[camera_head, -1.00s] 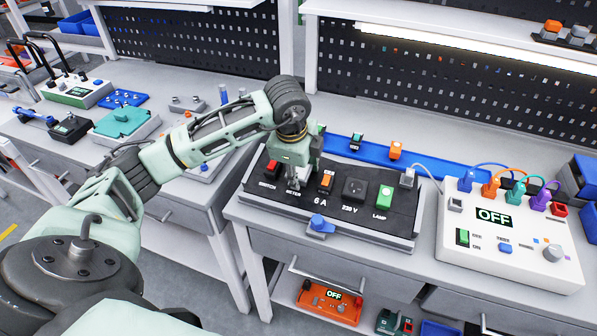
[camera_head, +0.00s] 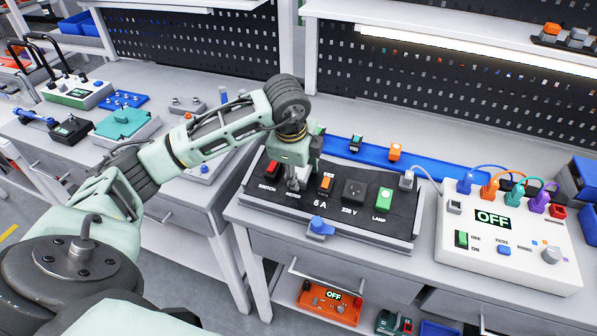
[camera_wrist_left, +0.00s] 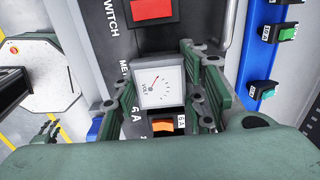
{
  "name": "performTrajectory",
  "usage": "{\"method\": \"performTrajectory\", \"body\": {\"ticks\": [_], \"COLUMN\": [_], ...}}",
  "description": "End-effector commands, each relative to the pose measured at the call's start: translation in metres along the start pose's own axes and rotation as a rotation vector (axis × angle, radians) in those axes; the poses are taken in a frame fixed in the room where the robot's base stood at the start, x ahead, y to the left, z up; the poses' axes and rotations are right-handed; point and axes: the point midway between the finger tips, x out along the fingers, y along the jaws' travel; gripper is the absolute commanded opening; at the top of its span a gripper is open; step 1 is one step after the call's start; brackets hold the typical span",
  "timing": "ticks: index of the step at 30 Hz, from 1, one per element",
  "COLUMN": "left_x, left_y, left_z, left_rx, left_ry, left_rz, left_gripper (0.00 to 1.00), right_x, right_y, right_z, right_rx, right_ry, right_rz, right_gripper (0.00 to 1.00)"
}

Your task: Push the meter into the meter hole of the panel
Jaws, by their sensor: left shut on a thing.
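The panel (camera_head: 345,213) is a black board in a grey frame on the workbench, with printed labels SWITCH, METER, 6 A, 230 V and LAMP. My left gripper (camera_head: 295,183) points down over the METER place. In the left wrist view the meter (camera_wrist_left: 161,80), a white square dial marked VOLT with a red needle, sits between the fingers of my left gripper (camera_wrist_left: 162,92), which is shut on it. The arm hides the meter hole in the head view, so I cannot tell how deep the meter sits. My right gripper is not in view.
A red switch (camera_head: 273,168), an orange breaker (camera_head: 326,182), a dark socket (camera_head: 354,190) and a green lamp (camera_head: 384,200) are on the panel. A blue rail (camera_head: 430,166) lies behind it. A white tester (camera_head: 513,235) showing OFF, with coloured cables, stands at the right.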

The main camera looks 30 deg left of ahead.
Motion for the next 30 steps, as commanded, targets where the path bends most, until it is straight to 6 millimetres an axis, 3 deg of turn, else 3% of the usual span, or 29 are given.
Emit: {"method": "performTrajectory", "body": {"ticks": [15,16,23,30], "left_x": [0.012,0.011,0.011,0.011], "left_y": [-0.001,-0.001,-0.001,-0.001], "left_z": [0.0,0.0,0.0,0.0], "left_rx": [0.0,0.0,0.0,0.0], "left_ry": [0.001,0.001,0.001,0.001], "left_rz": [-0.004,-0.004,-0.003,-0.002], "left_gripper": [0.14,0.42,0.61,0.61], "right_x": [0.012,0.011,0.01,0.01], "right_y": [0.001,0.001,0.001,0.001], "right_z": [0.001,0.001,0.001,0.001], "right_rx": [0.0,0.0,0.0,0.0], "right_ry": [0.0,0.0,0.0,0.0], "right_rz": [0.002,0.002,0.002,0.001], "right_gripper": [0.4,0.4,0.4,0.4]}}
